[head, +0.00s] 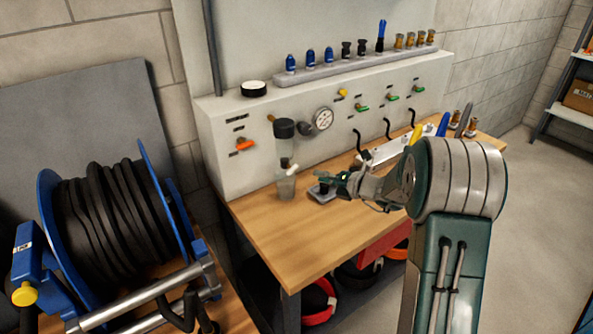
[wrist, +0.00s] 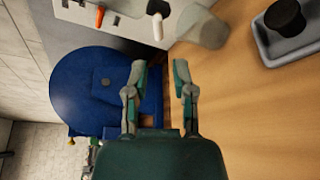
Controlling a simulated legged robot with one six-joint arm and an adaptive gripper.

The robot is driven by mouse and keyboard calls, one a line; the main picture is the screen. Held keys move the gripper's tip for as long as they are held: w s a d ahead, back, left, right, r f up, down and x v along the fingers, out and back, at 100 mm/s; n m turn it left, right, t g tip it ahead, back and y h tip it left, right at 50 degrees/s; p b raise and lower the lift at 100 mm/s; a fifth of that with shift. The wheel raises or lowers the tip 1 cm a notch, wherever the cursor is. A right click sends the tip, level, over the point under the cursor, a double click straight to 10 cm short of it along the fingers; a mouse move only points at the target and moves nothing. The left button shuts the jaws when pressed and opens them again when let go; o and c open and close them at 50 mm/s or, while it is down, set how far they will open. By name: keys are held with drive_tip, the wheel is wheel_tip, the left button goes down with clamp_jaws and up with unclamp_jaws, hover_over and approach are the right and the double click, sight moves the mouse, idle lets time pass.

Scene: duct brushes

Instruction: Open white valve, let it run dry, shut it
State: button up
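The white valve lever (head: 292,169) sits under the dark filter bowl (head: 285,131) on the panel front. It also shows in the wrist view (wrist: 157,27) at the top, hanging from a dark fitting. A clear cup (head: 286,188) stands on the bench below the bowl, and its blurred shape (wrist: 203,27) is right of the lever in the wrist view. I cannot tell whether the cup or bowl holds liquid. My gripper (wrist: 159,73) is open and empty, apart from the lever. In the head view my gripper (head: 345,182) is right of the cup.
An orange lever (head: 245,146) is on the panel, left of the bowl. A grey tray (wrist: 290,54) with a black part is on the wooden bench (head: 270,234). A hose reel (head: 110,215) stands at left. Bare bench lies in front of the cup.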

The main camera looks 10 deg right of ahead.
sight(294, 171)
drive_tip(key=x, duration=1)
drive_tip(key=shift+w+a, duration=0.15)
drive_tip(key=shift+a, duration=0.05)
clamp_jaws()
